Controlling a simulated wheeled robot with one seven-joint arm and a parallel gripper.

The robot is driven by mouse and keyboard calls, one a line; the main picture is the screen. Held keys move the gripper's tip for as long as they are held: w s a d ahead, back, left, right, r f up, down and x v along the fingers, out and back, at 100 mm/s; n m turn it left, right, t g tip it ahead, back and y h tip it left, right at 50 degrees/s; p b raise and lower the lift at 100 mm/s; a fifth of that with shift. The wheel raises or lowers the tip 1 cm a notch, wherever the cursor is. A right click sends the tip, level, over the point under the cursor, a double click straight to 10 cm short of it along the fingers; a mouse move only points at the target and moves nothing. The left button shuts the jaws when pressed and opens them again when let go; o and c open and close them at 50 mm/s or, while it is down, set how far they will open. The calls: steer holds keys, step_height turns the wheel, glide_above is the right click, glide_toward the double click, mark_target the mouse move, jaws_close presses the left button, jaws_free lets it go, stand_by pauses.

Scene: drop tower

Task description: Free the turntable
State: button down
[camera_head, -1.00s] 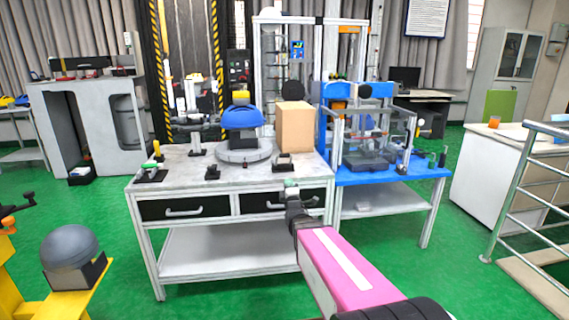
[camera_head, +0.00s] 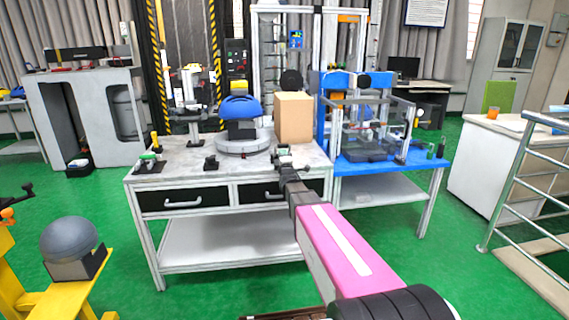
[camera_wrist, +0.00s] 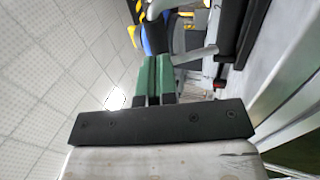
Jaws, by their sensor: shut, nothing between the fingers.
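The turntable (camera_head: 243,147) is a round pale grey disc on the grey-topped workbench. A blue helmet (camera_head: 240,107) on a dark block sits on it. Small black fixtures with handles stand near the bench's front edge, one at the left (camera_head: 148,163) and one just in front of the turntable (camera_head: 210,163). My gripper (camera_head: 283,152) is at the bench's front edge, right of the turntable and in front of the cardboard box. In the wrist view its green fingers (camera_wrist: 155,78) are together with nothing between them. My gripper partly hides a small fixture there.
A cardboard box (camera_head: 294,117) stands close to the turntable's right side. A blue table (camera_head: 425,165) with a framed rig adjoins the bench on the right. A grey dome on a yellow stand (camera_head: 70,245) is at the lower left.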

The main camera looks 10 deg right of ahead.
mark_target(282, 146)
steer(key=shift+x, duration=0.9)
steer(key=shift+r, duration=0.1)
steer(key=shift+w+r+g, duration=0.8)
steer(key=shift+w+g, duration=0.05)
steer(key=shift+g, duration=0.45)
steer(key=shift+w+r+g, duration=0.4)
steer(key=shift+w, duration=0.3)
steer(key=shift+w+r+g, duration=0.35)
steer(key=shift+w+g, duration=0.15)
steer(key=shift+g, duration=0.6)
steer(key=w+g, duration=0.2)
steer(key=g, duration=0.1)
steer(key=w+g, duration=0.1)
steer(key=shift+w+r+g, duration=0.3)
steer(key=shift+w+r, duration=0.05)
steer(key=shift+w, duration=0.05)
steer(key=shift+w+f, duration=0.15)
steer(key=shift+w, duration=0.9)
steer(key=shift+w, duration=0.1)
